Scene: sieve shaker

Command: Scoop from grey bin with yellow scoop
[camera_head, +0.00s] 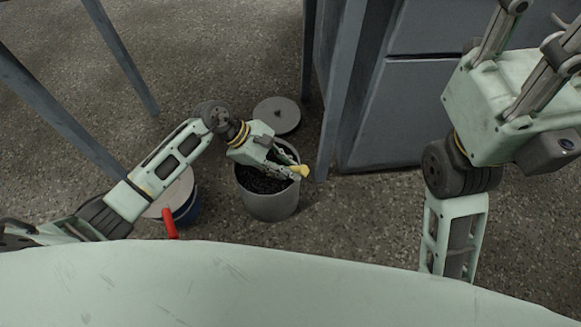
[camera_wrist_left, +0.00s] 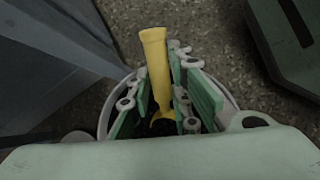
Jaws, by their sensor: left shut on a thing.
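The grey bin (camera_head: 270,206) stands on the floor near the middle of the head view. It holds dark granular material (camera_head: 257,183). My left gripper (camera_head: 290,172) is over the bin's opening and shut on the yellow scoop (camera_head: 300,171). In the left wrist view, the scoop's handle (camera_wrist_left: 155,65) stands up between the green finger pads of my left gripper (camera_wrist_left: 163,95).
A round grey lid (camera_head: 277,116) lies on the floor behind the bin. A blue container (camera_head: 187,211) with a light lid stands left of the bin, partly behind my left arm. A grey table leg (camera_head: 341,95) and a drawer cabinet (camera_head: 385,115) stand close right of the bin.

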